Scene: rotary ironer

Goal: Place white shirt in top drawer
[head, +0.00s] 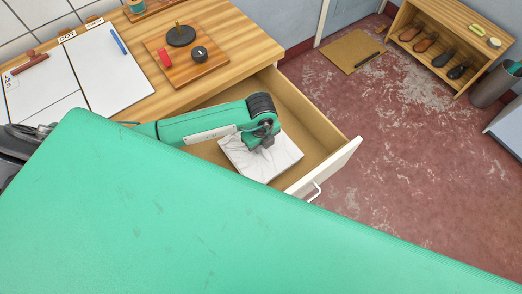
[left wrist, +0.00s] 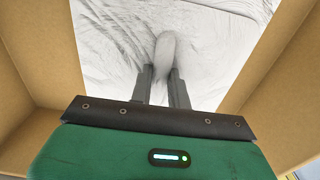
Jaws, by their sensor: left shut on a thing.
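The white shirt (head: 277,160) is a folded, wrinkled square inside the open top drawer (head: 335,160). My left gripper (head: 266,137) reaches down into the drawer and is shut on the shirt. In the left wrist view the two fingers of my left gripper (left wrist: 161,88) pinch a raised fold of the shirt (left wrist: 215,50), with drawer walls on both sides. My right gripper is not in view.
The wooden worktop (head: 235,30) above the drawer holds white sheets (head: 105,75) and a board (head: 187,65) with small dark items. A shoe rack (head: 450,45) and a grey bin (head: 492,88) stand at the far right. The red floor beside the drawer is mostly clear.

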